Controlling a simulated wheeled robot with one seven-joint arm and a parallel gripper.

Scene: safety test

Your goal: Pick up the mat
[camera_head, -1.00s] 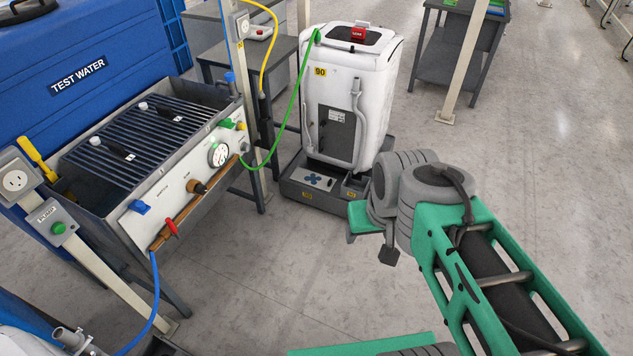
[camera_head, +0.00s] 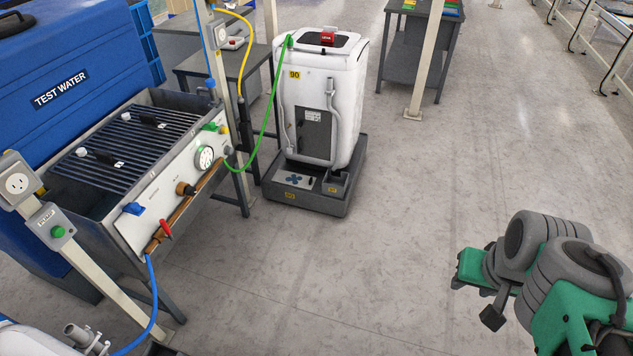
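I cannot make out a mat anywhere in this view. My green and grey arm reaches in at the lower right. At its near end hangs a small dark block, which may be part of my gripper (camera_head: 492,318). Fingers cannot be made out, and nothing is seen held. This part of my arm is over the bare floor, to the right of and nearer than the white wheeled tank.
The white tank (camera_head: 345,100) stands on a dark grey base (camera_head: 330,205), with a green hose (camera_head: 266,125) to the test bench (camera_head: 165,205). A blue water container (camera_head: 60,100) is at left. Grey tables (camera_head: 424,35) stand behind. The middle floor is clear.

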